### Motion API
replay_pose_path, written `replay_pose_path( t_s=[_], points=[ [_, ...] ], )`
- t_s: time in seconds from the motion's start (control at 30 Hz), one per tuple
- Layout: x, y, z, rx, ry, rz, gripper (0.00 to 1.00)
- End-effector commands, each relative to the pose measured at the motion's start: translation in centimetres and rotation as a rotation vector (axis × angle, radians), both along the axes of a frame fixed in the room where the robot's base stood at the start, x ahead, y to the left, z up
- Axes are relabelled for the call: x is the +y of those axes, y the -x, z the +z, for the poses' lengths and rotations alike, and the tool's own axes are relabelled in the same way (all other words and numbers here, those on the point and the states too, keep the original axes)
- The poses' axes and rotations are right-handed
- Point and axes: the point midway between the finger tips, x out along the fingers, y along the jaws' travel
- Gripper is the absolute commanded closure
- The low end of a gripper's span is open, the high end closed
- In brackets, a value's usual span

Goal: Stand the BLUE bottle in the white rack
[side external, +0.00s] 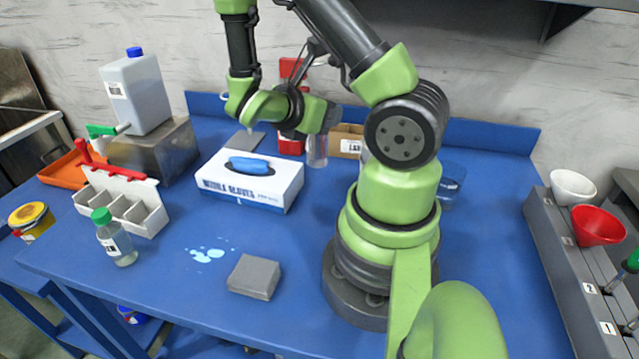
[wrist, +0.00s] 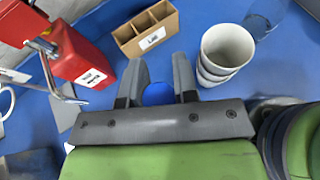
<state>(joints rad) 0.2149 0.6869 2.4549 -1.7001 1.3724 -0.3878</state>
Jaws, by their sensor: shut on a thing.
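My gripper (wrist: 161,68) is shut on the blue bottle, whose round blue cap (wrist: 158,93) shows between the fingers in the wrist view. In the side view a clear bottle body (side external: 317,151) shows upright below my gripper; its cap is hidden there, and I cannot tell whether its base touches the table. The white rack (side external: 146,222) stands at the left of the table, far from my gripper, with several compartments. A green-capped bottle (side external: 114,240) stands in front of the rack.
A white glove box (side external: 250,190) lies between my gripper and the rack. A grey block (side external: 254,277) and a light blue spill (side external: 207,255) lie in front. Near my gripper are a red can (wrist: 75,48), a cardboard divider box (wrist: 148,32) and stacked cups (wrist: 226,55).

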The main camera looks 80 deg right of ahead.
Motion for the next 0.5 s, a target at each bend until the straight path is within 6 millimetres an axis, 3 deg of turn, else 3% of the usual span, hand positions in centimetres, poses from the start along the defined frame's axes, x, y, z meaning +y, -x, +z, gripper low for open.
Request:
replay_pose_path(
  t_s=[0.2,0.5],
  points=[
    [0.0,0.1,-3.6,0.008,-0.002,-0.001,1.00],
    [0.0,0.0,-6.2,0.004,-0.002,0.001,1.00]
  ],
)
